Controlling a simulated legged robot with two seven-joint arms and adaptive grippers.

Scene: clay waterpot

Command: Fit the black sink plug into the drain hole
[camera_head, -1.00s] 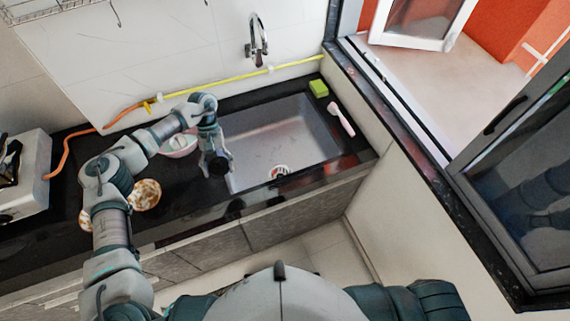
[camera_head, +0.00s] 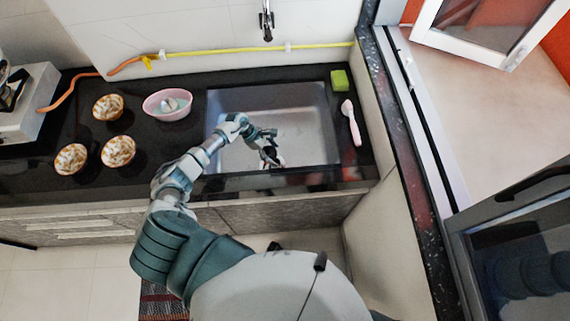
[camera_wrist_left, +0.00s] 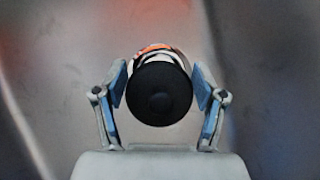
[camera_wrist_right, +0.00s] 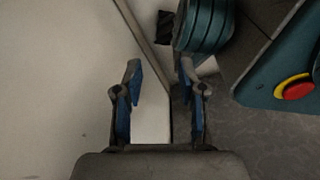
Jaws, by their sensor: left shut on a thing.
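The black sink plug (camera_wrist_left: 159,93) is a round black disc between the fingers of my left gripper (camera_wrist_left: 160,100), which is shut on it. In the left wrist view a piece of a pale rim with orange, seemingly the drain hole (camera_wrist_left: 155,48), shows just past the plug's upper edge; the plug hides the rest. In the head view my left gripper (camera_head: 270,155) is down inside the sink (camera_head: 305,110), near its front side. I cannot tell whether the plug touches the drain. My right gripper (camera_wrist_right: 160,95) is open and empty, away from the sink.
A pink bowl (camera_head: 167,105) and several patterned bowls (camera_head: 118,151) stand on the black counter left of the sink. A green sponge (camera_head: 340,80) and a pink-and-white brush (camera_head: 351,122) lie to its right. The faucet (camera_head: 266,22) is behind it.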

